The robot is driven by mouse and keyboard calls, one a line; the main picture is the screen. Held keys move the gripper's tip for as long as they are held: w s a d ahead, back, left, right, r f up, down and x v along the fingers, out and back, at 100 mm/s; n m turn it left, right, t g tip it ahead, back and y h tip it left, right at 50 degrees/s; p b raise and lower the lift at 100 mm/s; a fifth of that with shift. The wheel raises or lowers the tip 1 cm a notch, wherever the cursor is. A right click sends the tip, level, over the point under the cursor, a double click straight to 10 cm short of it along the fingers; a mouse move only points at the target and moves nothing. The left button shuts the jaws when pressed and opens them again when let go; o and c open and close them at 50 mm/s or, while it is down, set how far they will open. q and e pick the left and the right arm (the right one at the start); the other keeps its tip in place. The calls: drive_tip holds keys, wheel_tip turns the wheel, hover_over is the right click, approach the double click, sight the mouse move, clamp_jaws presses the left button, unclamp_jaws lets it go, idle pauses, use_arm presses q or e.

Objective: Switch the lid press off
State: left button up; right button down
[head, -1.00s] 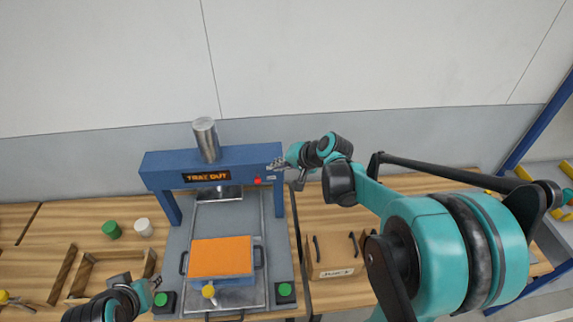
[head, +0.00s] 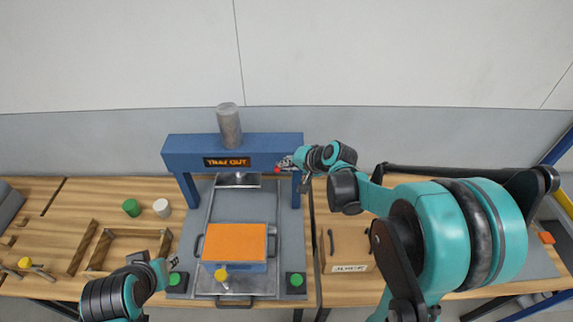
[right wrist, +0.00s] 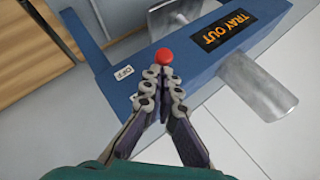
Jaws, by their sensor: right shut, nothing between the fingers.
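The lid press is a blue frame (head: 190,151) with a metal cylinder on top and a lit sign reading TRAY OUT (head: 227,162). A red knob (head: 278,170) sits on the right part of its crossbeam. In the right wrist view the red knob (right wrist: 165,57) is just beyond my fingertips, beside a small white label (right wrist: 123,71) that seems to read OFF; I cannot tell whether they touch. My right gripper (head: 287,163) is shut and empty at the beam. My left gripper (head: 172,263) hovers near the left green button; its finger opening is unclear.
An orange-topped tray (head: 236,242) lies on the press bed, between two green buttons (head: 176,279) (head: 296,280). A green (head: 131,207) and a white cylinder (head: 161,208) and a wooden frame (head: 95,268) stand left. A brown box (head: 347,252) is right of the press.

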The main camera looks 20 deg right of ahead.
drive_tip(key=shift+s+f+b, duration=0.2)
drive_tip(key=shift+b, duration=0.1)
drive_tip(key=shift+f+t, duration=0.1)
drive_tip(key=shift+t, duration=0.3)
drive_tip(key=f+t+b, duration=0.1)
drive_tip(key=b, duration=0.1)
drive_tip(key=s+f+n+t+b, duration=0.1)
drive_tip(key=t+b, duration=0.1)
drive_tip(key=b, duration=0.1)
drive_tip(key=f+n+t+b, duration=0.1)
drive_tip(key=b, duration=0.2)
drive_tip(key=shift+s+a, duration=0.2)
drive_tip(key=shift+a, duration=0.05)
drive_tip(key=shift+r, duration=0.15)
drive_tip(key=shift+r+p, duration=0.4)
drive_tip(key=shift+r, duration=0.25)
